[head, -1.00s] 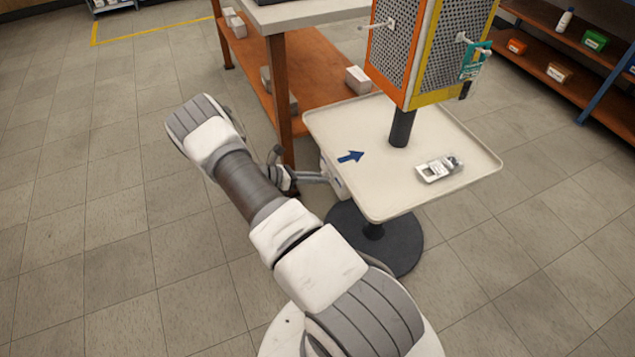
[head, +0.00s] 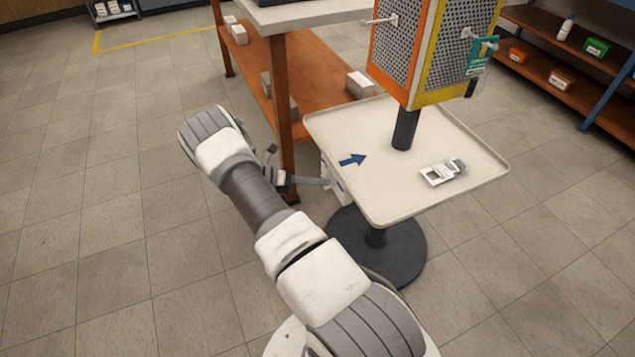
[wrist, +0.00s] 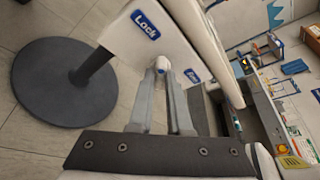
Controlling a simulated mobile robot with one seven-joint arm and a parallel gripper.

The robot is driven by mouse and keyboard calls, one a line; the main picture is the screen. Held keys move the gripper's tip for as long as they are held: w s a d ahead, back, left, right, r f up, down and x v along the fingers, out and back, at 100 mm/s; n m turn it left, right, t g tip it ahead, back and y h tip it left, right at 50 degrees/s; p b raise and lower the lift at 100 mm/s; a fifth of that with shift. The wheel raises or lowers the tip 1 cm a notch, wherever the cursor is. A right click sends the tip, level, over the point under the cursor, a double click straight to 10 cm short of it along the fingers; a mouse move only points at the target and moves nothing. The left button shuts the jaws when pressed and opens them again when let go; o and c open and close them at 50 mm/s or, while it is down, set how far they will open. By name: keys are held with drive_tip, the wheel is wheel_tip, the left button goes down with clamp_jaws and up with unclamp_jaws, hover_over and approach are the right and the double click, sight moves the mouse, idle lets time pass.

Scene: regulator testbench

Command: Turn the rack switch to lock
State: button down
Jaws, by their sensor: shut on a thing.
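The rack switch (wrist: 160,65) is a small pale knob on a white panel (wrist: 178,48) in the wrist view. A blue "Lock" label (wrist: 145,24) lies above it, and a second blue label (wrist: 192,75), hard to read, is to its lower right. My gripper (wrist: 161,72) is shut on the switch, its two fingertips meeting around the knob. In the head view my gripper (head: 326,182) reaches the white panel (head: 337,184) under the left edge of the tray; the switch itself is hidden there. I cannot tell which label the switch points to.
The square tray (head: 400,207) stands on a dark round base (head: 395,255). It bears a blue arrow (head: 353,160), a small white device (head: 442,172) and the post of a perforated rack (head: 440,60). A wooden bench (head: 318,60) stands close behind my arm. Floor at left is clear.

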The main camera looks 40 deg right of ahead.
drive_tip(key=c, duration=0.9)
unclamp_jaws()
drive_tip(key=shift+o, duration=0.2)
drive_tip(key=p+v, duration=0.2)
drive_tip(key=v, duration=1.5)
drive_tip(key=shift+w+a, duration=0.15)
drive_tip(key=shift+w, duration=0.05)
drive_tip(key=shift+r, duration=0.15)
